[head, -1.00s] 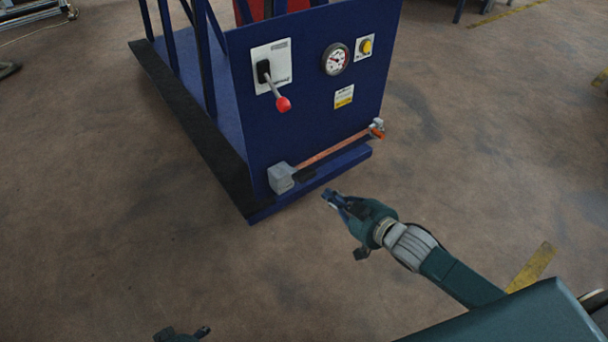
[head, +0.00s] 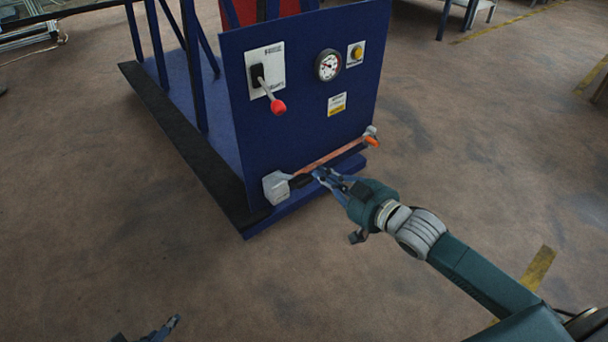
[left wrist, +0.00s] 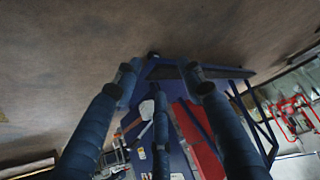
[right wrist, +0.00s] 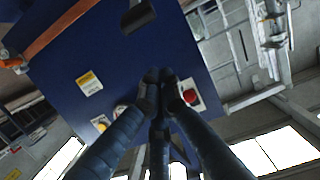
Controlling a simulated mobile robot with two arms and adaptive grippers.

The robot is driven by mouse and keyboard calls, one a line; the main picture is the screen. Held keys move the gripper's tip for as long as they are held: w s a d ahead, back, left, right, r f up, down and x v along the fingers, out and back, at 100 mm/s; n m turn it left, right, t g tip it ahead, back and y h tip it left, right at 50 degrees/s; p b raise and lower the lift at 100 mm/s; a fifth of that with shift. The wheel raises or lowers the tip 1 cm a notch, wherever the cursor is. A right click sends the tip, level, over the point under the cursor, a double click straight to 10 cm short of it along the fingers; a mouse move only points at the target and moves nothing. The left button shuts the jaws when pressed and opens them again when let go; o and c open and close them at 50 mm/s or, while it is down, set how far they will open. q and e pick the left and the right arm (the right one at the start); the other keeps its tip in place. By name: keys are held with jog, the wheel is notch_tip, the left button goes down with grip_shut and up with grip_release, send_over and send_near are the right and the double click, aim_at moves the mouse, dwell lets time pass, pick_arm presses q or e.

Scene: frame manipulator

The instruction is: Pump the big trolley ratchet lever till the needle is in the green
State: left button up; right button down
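The big trolley has a blue end panel (head: 300,130). Its lever with a red knob (head: 278,107) angles down from a white plate; the knob also shows in the right wrist view (right wrist: 190,97). The round gauge (head: 328,65) is right of it; its needle is too small to read against a green zone.
A yellow button (head: 356,53) and yellow label (head: 337,104) are on the panel. The brown floor (head: 120,260) in front is clear.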

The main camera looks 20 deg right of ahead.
aim_at(304, 179)
jog(key=b+x, duration=0.3)
jog(key=x, duration=0.7)
jog(key=f, duration=0.1)
jog(key=s+f, duration=0.1)
jog(key=f+b, duration=0.1)
jog(key=shift+s+d+f, duration=0.1)
jog(key=shift+s+d, duration=0.25)
jog(key=shift+s, duration=0.05)
pick_arm(q)
jog(key=w+d+r+t+h, duration=0.1)
jog(key=w+r+t, duration=0.4)
jog(key=r, duration=0.5)
jog(key=w+d+r+t+h, duration=0.2)
jog(key=w+d+r+t, duration=0.2)
jog(key=r, duration=0.7)
jog(key=shift+w+d+m+t+h, duration=0.25)
jog(key=shift+w+t, duration=0.3)
jog(key=shift+t, duration=0.75)
pick_arm(e)
jog(key=shift+s+f, duration=0.15)
pick_arm(q)
jog(key=shift+a+r, duration=0.1)
jog(key=shift+r, duration=0.1)
